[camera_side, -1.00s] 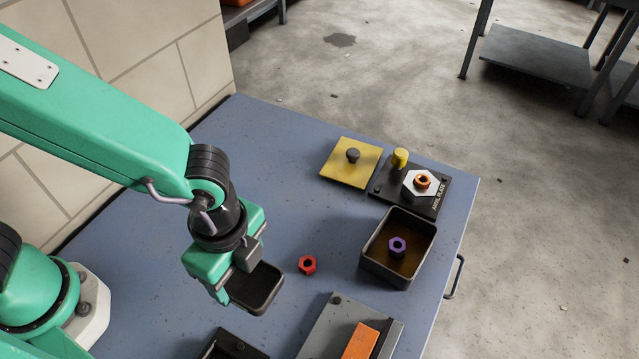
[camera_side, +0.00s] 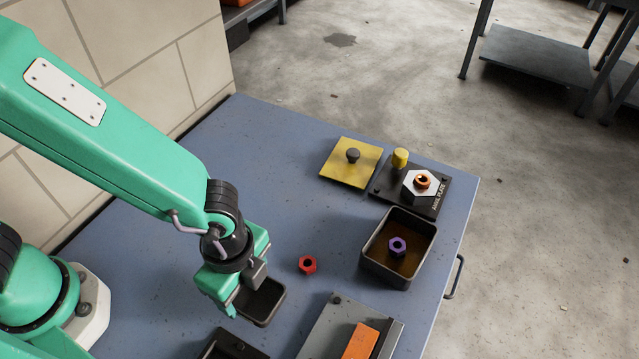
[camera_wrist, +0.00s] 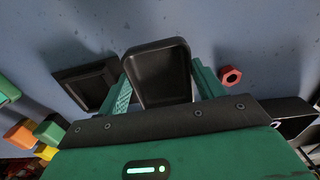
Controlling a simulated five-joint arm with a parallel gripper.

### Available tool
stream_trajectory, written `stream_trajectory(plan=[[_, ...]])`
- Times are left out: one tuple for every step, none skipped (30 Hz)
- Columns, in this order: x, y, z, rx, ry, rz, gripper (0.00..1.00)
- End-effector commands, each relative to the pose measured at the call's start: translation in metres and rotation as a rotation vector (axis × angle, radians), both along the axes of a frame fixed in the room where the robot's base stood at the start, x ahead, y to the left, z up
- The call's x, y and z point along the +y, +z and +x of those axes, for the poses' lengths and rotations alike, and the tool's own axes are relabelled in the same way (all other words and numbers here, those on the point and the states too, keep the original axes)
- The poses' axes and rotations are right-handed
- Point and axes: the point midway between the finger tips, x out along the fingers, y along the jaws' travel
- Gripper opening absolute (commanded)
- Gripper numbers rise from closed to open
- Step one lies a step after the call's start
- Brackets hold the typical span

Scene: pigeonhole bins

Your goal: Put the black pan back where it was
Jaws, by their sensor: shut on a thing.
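The black pan (camera_side: 262,302) is a small, empty, shallow rectangular tray. My gripper (camera_side: 245,295) is shut on it, left of the red nut in the side view. In the wrist view the pan (camera_wrist: 160,75) sits between the two green fingers of my gripper (camera_wrist: 160,84). In the side view the pan looks level and low over the blue table; I cannot tell whether it touches the table. A dark square tray or frame (camera_side: 228,346) lies nearby at the bottom edge, partly cut off; the wrist view shows a similar dark square (camera_wrist: 88,82) beside my gripper.
A red nut (camera_side: 307,265) lies on the table right of the pan. A dark bin (camera_side: 372,268) holds a purple nut (camera_side: 397,246). A grey plate with an orange block (camera_side: 360,342) is at the front. A yellow lid (camera_side: 340,172) and a black plate (camera_side: 430,201) are farther back.

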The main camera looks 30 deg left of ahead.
Motion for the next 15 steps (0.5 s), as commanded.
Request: stream_trajectory(plan=[[0.001, -0.005, 0.0, 0.002, 0.0, 0.003, 0.33], [0.0, -0.008, 0.0, 0.002, 0.0, 0.003, 0.33], [0.0, -0.012, 0.0, 0.002, 0.0, 0.003, 0.33], [0.001, -0.015, 0.0, 0.003, 0.0, 0.004, 0.33], [0.0, -0.018, 0.0, 0.002, 0.0, 0.003, 0.33], [0.0, -0.021, 0.0, 0.002, 0.0, 0.002, 0.33], [0.0, -0.023, 0.0, 0.002, 0.0, 0.003, 0.33], [0.0, -0.025, 0.0, 0.002, 0.0, 0.002, 0.33], [0.0, -0.026, 0.0, 0.001, 0.0, 0.001, 0.33], [0.0, -0.027, 0.0, 0.0, 0.0, 0.001, 0.33], [0.0, -0.027, 0.0, 0.0, 0.0, 0.0, 0.33], [0.0, -0.027, 0.0, 0.0, 0.0, 0.0, 0.33], [0.0, -0.027, 0.0, 0.0, 0.0, 0.0, 0.33], [0.0, -0.027, 0.0, 0.0, 0.0, 0.0, 0.33], [0.0, -0.027, 0.0, 0.0, 0.0, 0.0, 0.33]])
